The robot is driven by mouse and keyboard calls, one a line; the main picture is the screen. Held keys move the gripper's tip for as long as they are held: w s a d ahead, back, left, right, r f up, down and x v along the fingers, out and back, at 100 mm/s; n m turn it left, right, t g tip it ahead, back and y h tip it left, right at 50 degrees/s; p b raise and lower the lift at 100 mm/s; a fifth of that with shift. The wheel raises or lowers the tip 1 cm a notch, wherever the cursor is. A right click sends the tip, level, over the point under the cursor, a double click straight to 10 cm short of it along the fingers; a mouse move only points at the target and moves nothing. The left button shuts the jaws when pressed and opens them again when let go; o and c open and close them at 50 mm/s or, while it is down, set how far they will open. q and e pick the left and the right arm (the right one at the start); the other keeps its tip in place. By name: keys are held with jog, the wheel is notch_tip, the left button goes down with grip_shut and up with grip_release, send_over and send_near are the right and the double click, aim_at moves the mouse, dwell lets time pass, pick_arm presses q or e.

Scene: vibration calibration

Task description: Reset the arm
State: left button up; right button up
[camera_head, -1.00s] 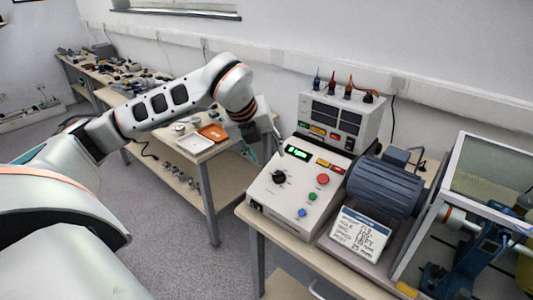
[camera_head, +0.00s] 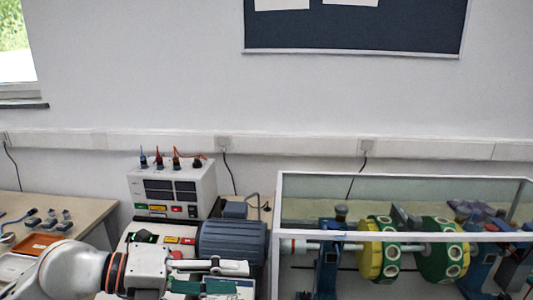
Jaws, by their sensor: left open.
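My left arm (camera_head: 75,268) comes in from the lower left, white with an orange ring. My left gripper (camera_head: 236,278) is at the bottom of the view, in front of the control box and the blue-grey motor (camera_head: 232,243). Its fingers point right, apart and with nothing seen between them. The control box (camera_head: 130,240) has coloured buttons and is partly hidden behind the arm. Whether the gripper touches anything is not clear. My right gripper is not in view.
A grey meter unit (camera_head: 205,180) with coloured plugs stands behind the control box. A framed clear enclosure (camera_head: 400,237) at right covers a shaft with yellow and green discs (camera_head: 442,248). A side table (camera_head: 88,213) with an orange tray (camera_head: 36,244) is at left.

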pick_arm(q)
notch_tip(320, 180, up, 10)
jog(key=d+n+t+h, duration=0.2)
jog(key=n+t+h, duration=0.15)
jog(key=h, duration=0.25)
jog(key=w+a+r+n+t+y, duration=0.1)
jog(key=w+a+n+t+y, duration=0.15)
jog(key=a+n+t, duration=0.3)
jog(key=w+a+r+n+t+y, duration=0.1)
jog(key=a+n+t+y, duration=0.35)
jog(key=t, duration=0.25)
jog(key=a+f+n+g+y, duration=0.3)
jog(key=a+f+n+y, duration=1.25)
jog(key=f, duration=0.45)
jog(key=s+a+f+g+y, duration=0.1)
jog(key=s+a+f+g, duration=0.3)
jog(key=s+f, duration=0.5)
jog(key=s+a+f+g+y, duration=0.1)
jog(key=s+a+f+g, duration=0.1)
jog(key=s+f+g, duration=0.55)
jog(key=w+d+f+n+t+h, duration=0.1)
jog(key=d+f+t+h, duration=0.4)
jog(key=d+f, duration=1.1)
jog(key=shift+w+d+f+n+h, duration=0.2)
jog(key=shift+d+f+n+h, duration=0.15)
jog(key=shift+n+h, duration=0.7)
